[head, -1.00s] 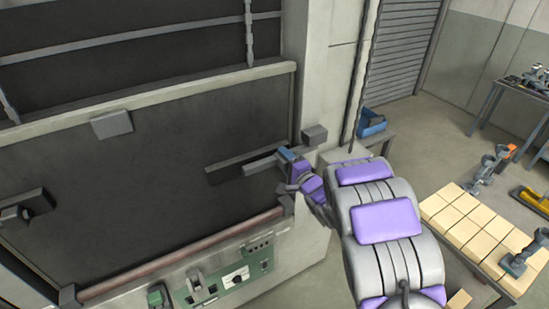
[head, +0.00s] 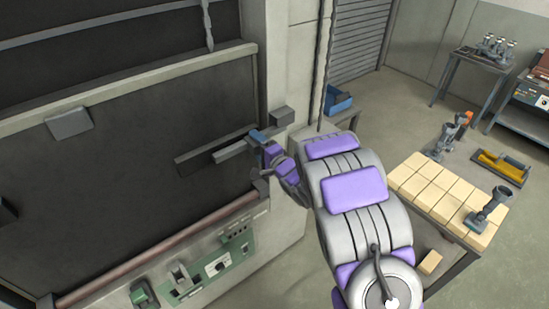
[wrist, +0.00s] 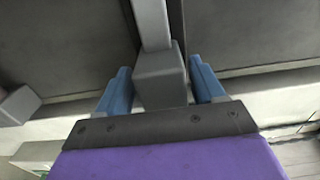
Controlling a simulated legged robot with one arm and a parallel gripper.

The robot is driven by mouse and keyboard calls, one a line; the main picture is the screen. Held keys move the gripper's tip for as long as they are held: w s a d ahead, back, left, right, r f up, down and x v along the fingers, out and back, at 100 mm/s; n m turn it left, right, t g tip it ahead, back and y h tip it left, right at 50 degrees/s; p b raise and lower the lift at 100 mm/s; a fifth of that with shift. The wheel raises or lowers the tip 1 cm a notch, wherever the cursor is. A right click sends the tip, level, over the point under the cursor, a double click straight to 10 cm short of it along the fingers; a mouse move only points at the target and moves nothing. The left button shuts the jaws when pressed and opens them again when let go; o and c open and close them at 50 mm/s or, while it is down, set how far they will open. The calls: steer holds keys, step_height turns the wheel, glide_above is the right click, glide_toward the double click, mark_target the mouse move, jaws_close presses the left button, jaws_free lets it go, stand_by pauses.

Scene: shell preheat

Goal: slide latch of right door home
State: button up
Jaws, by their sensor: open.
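The latch is a grey bar (head: 228,151) lying along a dark rail (head: 200,158) on the right side of the dark door (head: 130,170). A grey keeper block (head: 282,116) sits on the frame just beyond it, up and right. My gripper (head: 258,137) is at the bar's right end. In the wrist view my gripper (wrist: 162,92) is open, with blue fingers on both sides of a grey block (wrist: 160,78) joined to a bar (wrist: 151,22). I cannot tell whether either finger touches the block. The latch's right end is hidden by my gripper in the head view.
A green control panel (head: 218,266) is below the door. A table of pale bricks (head: 435,190) stands at right, with a yellow tool tray (head: 500,167) beyond. A blue bin (head: 337,101) is behind my arm. Another grey block (wrist: 15,105) shows at left in the wrist view.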

steer(key=p+v, duration=0.3)
steer(key=v, duration=1.3)
steer(key=shift+d, duration=0.5)
steer(key=shift+s+f, duration=0.1)
steer(key=shift+a, duration=0.15)
